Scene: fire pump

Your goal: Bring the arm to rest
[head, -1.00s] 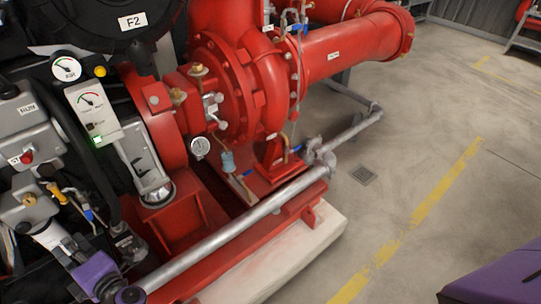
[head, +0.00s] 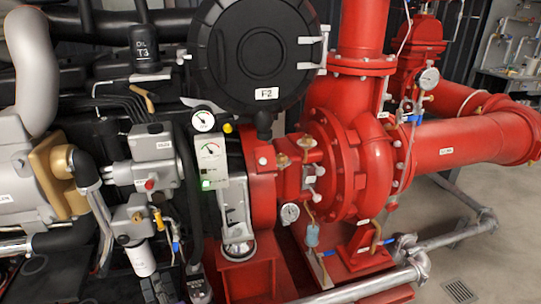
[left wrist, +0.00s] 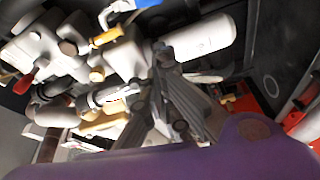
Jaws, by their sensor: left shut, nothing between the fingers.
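My left gripper (left wrist: 165,58) shows in the left wrist view, with grey linked fingers reaching up from the purple wrist part of my arm. It is shut and empty. Behind it are a white cylinder (left wrist: 204,37) and grey valve bodies; the gap between them and the fingers cannot be judged. My right gripper is in neither view.
The red fire pump (head: 345,165) fills the middle of the head view, with a gauge panel (head: 209,165) beside it. Grey control boxes (head: 150,160) and a white filter (head: 141,258) stand at the left. A metal pipe (head: 365,289) runs along the front. Open floor lies at lower right.

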